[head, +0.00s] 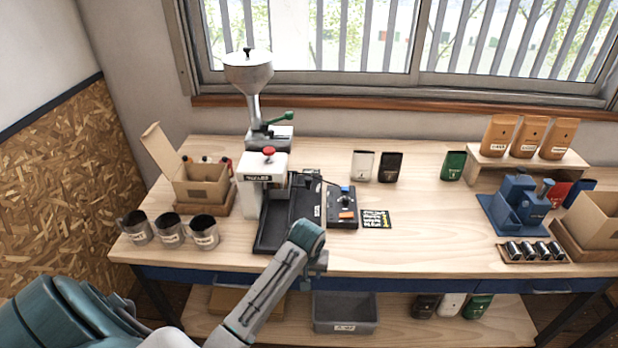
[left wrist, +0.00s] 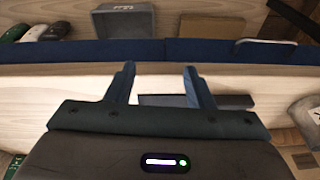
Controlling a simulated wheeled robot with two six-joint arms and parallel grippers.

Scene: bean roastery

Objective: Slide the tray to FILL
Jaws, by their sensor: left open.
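A black tray-like fixture (head: 272,232) lies on the bench in front of the white machine (head: 267,168) with the red knob. I cannot tell the sliding tray from its track, and no FILL mark is readable. My left gripper (head: 317,269) points down at the bench's front edge, just right of the fixture's near end. In the left wrist view, my left gripper (left wrist: 159,72) has its fingers apart with nothing between them. A dark strip, perhaps the fixture's end (left wrist: 225,101), shows beside the right-hand finger. My right gripper is out of view.
A control box (head: 342,206) with a blue button and a black card (head: 376,219) stand right of the fixture. Jars (head: 204,233) and an open carton (head: 201,186) are on the left. A grinder (head: 250,85) stands behind.

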